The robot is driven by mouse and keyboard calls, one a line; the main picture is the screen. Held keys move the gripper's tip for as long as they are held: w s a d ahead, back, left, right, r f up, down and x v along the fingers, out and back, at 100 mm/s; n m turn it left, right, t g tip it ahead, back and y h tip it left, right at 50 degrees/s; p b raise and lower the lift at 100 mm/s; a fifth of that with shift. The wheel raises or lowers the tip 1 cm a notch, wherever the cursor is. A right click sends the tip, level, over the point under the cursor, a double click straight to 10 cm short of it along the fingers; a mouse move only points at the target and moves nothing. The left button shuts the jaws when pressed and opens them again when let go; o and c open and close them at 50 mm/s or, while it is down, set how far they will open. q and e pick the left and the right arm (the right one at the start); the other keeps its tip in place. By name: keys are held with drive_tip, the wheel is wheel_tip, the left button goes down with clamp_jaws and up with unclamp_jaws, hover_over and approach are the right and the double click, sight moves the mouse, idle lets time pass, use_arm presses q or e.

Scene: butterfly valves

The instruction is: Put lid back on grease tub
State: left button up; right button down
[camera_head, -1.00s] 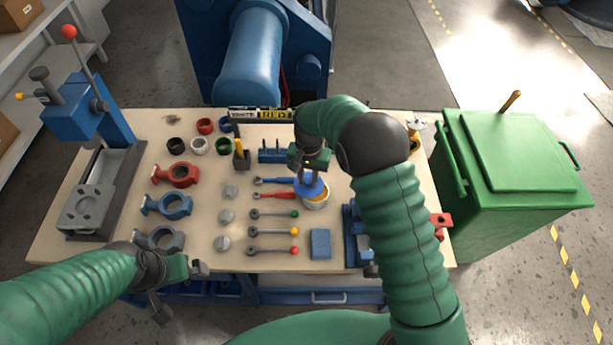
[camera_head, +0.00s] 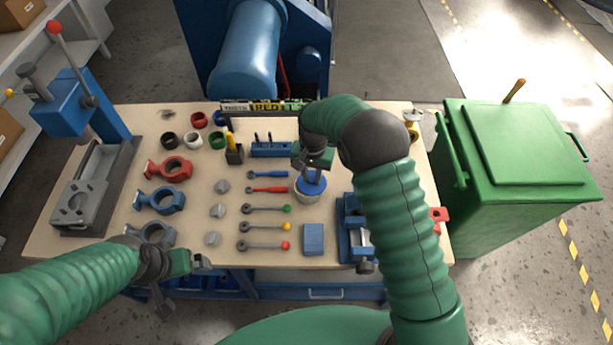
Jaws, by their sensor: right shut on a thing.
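The grease tub (camera_head: 307,198) is a small whitish tub standing on the workbench, right of the blue and red wrenches. The blue lid (camera_head: 311,186) is over the tub's mouth and covers it from this view; I cannot tell whether it is fully seated. My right gripper (camera_head: 313,174) points down from above and is shut on the lid's top. My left gripper (camera_head: 200,263) is low at the bench's front edge, away from the tub; its fingers are too small to judge.
A blue block (camera_head: 313,239) lies in front of the tub, and a blue vise (camera_head: 352,225) stands to its right. Wrenches with coloured ends (camera_head: 265,209) lie to its left. A green bin (camera_head: 515,165) stands right of the bench.

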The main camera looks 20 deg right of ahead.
drive_tip(key=shift+d, duration=0.35)
drive_tip(key=shift+a+r, duration=0.15)
drive_tip(key=shift+a, duration=0.5)
drive_tip(key=shift+d, duration=0.9)
drive_tip(key=shift+a, duration=0.9)
use_arm(q)
drive_tip(key=shift+a+r+p, duration=0.1)
drive_tip(key=shift+r+p, duration=0.25)
use_arm(e)
drive_tip(key=shift+a, duration=0.1)
use_arm(q)
drive_tip(key=shift+a, duration=0.35)
use_arm(e)
drive_tip(key=shift+a+r, duration=0.15)
drive_tip(key=shift+a, duration=0.5)
use_arm(q)
drive_tip(key=shift+d, duration=0.2)
use_arm(e)
drive_tip(key=shift+d, duration=0.15)
